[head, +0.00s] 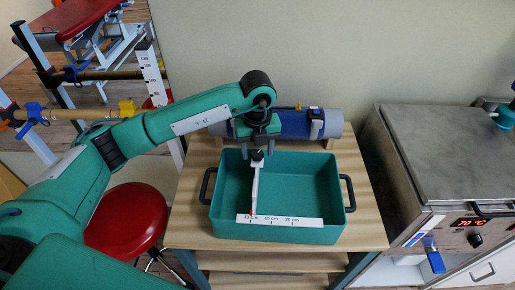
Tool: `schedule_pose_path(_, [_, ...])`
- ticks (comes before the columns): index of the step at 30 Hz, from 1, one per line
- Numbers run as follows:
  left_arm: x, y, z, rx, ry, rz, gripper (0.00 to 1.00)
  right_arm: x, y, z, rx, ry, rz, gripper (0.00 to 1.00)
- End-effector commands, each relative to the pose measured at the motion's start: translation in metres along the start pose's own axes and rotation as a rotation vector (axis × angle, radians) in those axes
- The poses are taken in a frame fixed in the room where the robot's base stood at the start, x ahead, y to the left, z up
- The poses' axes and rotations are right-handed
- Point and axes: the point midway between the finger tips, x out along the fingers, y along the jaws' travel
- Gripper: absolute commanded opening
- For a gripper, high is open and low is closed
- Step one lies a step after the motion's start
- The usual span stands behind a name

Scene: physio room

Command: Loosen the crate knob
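The teal crate (337,205) with dark side handles stands on the wooden table. A white L-shaped ruler (255,185) with centimetre marks lies across it, one leg running toward the front wall. A small dark knob (257,155) shows at the ruler's far end, by the crate's back wall. My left gripper (258,151) points down right over this knob. Its two fingers look apart, one to each side of the knob; I cannot tell whether they touch it.
A blue-grey roll (295,124) lies behind the crate. A steel heating unit (440,150) with a red display and blue tap (433,256) stands at the right. A red stool (130,217) is at the left, partly behind my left arm. Some bare tabletop (358,175) shows around the crate.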

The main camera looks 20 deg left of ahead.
Motion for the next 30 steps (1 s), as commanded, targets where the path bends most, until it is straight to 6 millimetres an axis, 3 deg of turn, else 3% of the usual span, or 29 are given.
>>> schedule_pose_path(8, [-0.009,-0.001,0.001,0.000,-0.002,-0.001,0.53,0.002,-0.003,0.000,0.002,-0.001,-0.004,0.36])
schedule_pose_path(22, [-0.109,-0.001,0.001,0.001,-0.004,-0.003,0.53,0.006,0.011,-0.019,-0.004,0.016,0.012,0.36])
schedule_pose_path(30, [-0.136,0.000,0.000,0.000,-0.001,-0.001,0.53,0.005,0.009,-0.018,-0.003,0.012,0.011,0.36])
